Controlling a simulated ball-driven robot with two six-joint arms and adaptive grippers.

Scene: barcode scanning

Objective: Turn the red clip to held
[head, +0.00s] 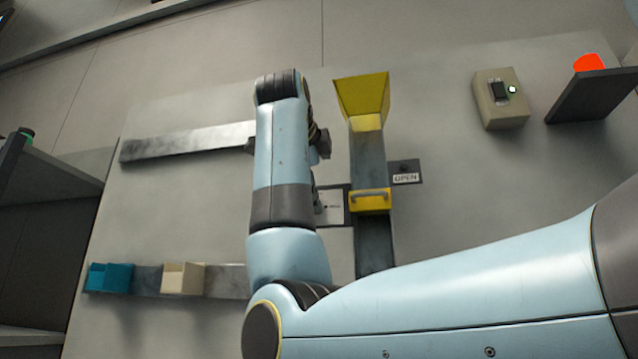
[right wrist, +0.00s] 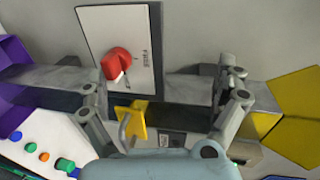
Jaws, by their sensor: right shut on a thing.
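The red clip (right wrist: 117,63) sits on a white plate (right wrist: 142,20) in the right wrist view, with a small label beside it that I read doubtfully as "FREE". In the head view the plate (head: 331,207) shows only partly beside my forearm, and the clip cannot be made out there. My right gripper (right wrist: 152,75) faces the plate, one finger left of the clip and the other well to its right. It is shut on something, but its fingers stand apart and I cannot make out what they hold. My left gripper is not in view.
A yellow slider (head: 370,200) with a handle sits on the metal rail (head: 367,157) beside an "OPEN" label (head: 406,178). A yellow hopper (head: 362,95) tops the rail. A switch box (head: 500,97) and a shelf (head: 592,95) are at right, blue and beige bins at lower left.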

